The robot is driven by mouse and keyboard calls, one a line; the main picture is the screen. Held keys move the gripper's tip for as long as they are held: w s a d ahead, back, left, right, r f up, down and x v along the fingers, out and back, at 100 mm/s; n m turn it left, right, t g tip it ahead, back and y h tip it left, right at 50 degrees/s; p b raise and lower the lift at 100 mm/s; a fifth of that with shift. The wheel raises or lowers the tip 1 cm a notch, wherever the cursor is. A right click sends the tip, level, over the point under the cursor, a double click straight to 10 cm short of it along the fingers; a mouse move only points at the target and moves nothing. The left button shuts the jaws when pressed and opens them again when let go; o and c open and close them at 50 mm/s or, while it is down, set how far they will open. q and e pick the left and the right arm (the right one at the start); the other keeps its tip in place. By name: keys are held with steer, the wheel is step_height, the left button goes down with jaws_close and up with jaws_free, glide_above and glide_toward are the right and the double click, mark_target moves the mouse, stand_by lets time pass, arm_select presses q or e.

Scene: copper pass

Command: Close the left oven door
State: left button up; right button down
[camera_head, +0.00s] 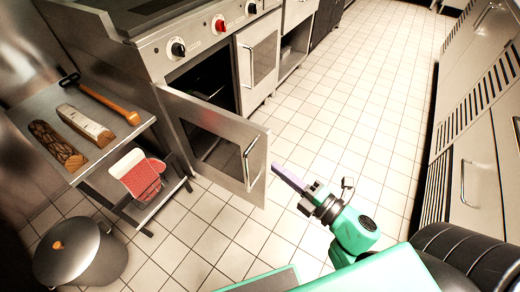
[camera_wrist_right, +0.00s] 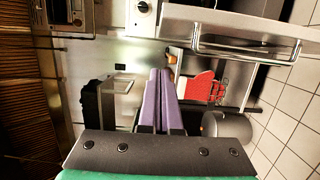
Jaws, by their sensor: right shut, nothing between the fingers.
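The left oven door (camera_head: 212,133) is swung open in the head view, standing out from the oven front with its handle (camera_head: 250,163) on the side facing me. The oven's dark inside shows behind it. In the right wrist view the door (camera_wrist_right: 230,18) and its bar handle (camera_wrist_right: 245,50) show at the upper right. My right gripper (camera_head: 278,169) has purple fingers, shut and empty, to the right of the door's free edge and apart from it. Its shut fingers also show in the wrist view (camera_wrist_right: 159,78). My left gripper is out of view.
A second oven door (camera_head: 258,60), to the right, is shut. Tiled floor (camera_head: 330,90) lies free to the right.

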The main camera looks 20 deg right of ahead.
mark_target(264, 140)
steer(key=w, duration=0.3)
steer(key=w+a, duration=0.1)
steer(key=w, duration=0.2)
steer(key=w+p, duration=0.1)
steer(key=w, duration=0.3)
steer(key=shift+a, duration=0.35)
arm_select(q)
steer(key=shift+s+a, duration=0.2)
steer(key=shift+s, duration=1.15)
arm_select(e)
steer(key=shift+w+d, duration=0.35)
